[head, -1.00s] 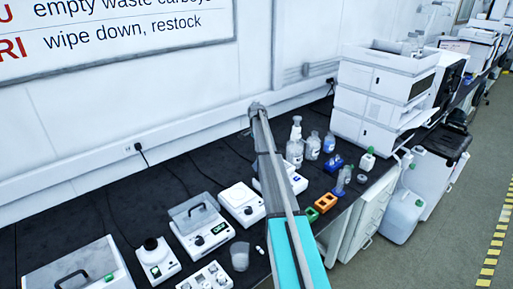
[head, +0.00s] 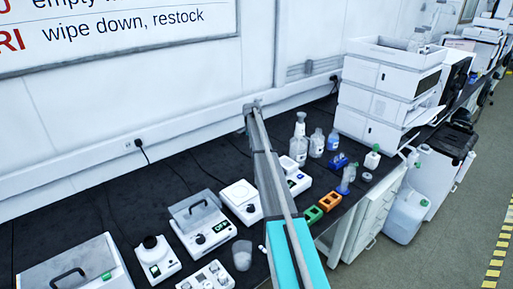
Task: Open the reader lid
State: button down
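Two bench devices have see-through lids, and I cannot tell for sure which is the reader. One is a white unit with a tinted lid (head: 195,207), a dark knob and a small green display. The other is a larger white box (head: 75,268) at the lower left, with a dark handle on its clear lid. Both lids look shut. My arm crosses the middle of the view, over the bench. Its far end, with my gripper (head: 252,108), is small and seen against the wall, apart from both lids. Its fingers are too unclear to read.
Between the lidded devices stands a small unit with a black top (head: 151,243). A beaker (head: 242,255), a white flat-topped device (head: 240,200), glass bottles (head: 299,145) and orange and green racks (head: 329,201) stand nearby. A white instrument stack (head: 388,95) rises at right. The bench's back strip is clear.

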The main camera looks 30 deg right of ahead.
jog(key=shift+w+a+f+b, duration=0.25)
jog(key=shift+w+f+b, duration=0.4)
jog(key=shift+b, duration=0.1)
jog(key=shift+w+a, duration=0.15)
jog(key=shift+w, duration=0.1)
jog(key=shift+w+f, duration=0.15)
jog(key=c, duration=0.7)
grip_release()
jog(key=shift+w+f, duration=0.35)
jog(key=shift+s, duration=0.1)
